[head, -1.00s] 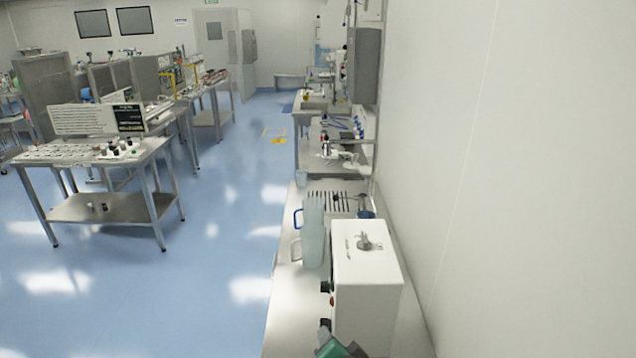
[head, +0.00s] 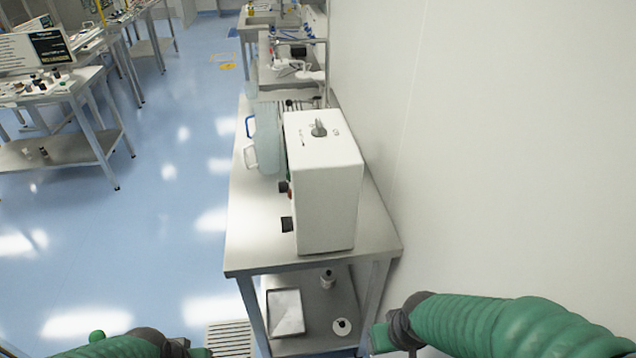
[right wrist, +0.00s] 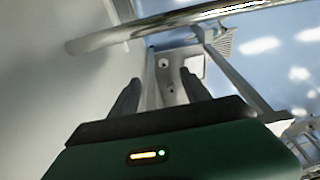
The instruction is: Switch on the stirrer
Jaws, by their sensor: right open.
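A white box-shaped machine (head: 322,185) stands on a steel table (head: 262,235). I take it to be the stirrer, but cannot be sure. It has a grey knob (head: 319,129) on top and dark knobs (head: 287,224) on its left-facing side; that face is seen edge-on. My right gripper (right wrist: 160,76) is open and empty in the right wrist view, its two dark fingers apart. In the head view my right arm comes in at the lower right, in front of the table and apart from the machine. My left arm shows at the bottom left; its gripper is out of frame.
A translucent jug (head: 267,140) stands behind the machine. The table's lower shelf holds a metal tray (head: 285,312) and small items. A wall (head: 470,150) closes the right side. A steel tube (right wrist: 170,28) crosses the right wrist view. Blue floor (head: 160,230) is clear to the left.

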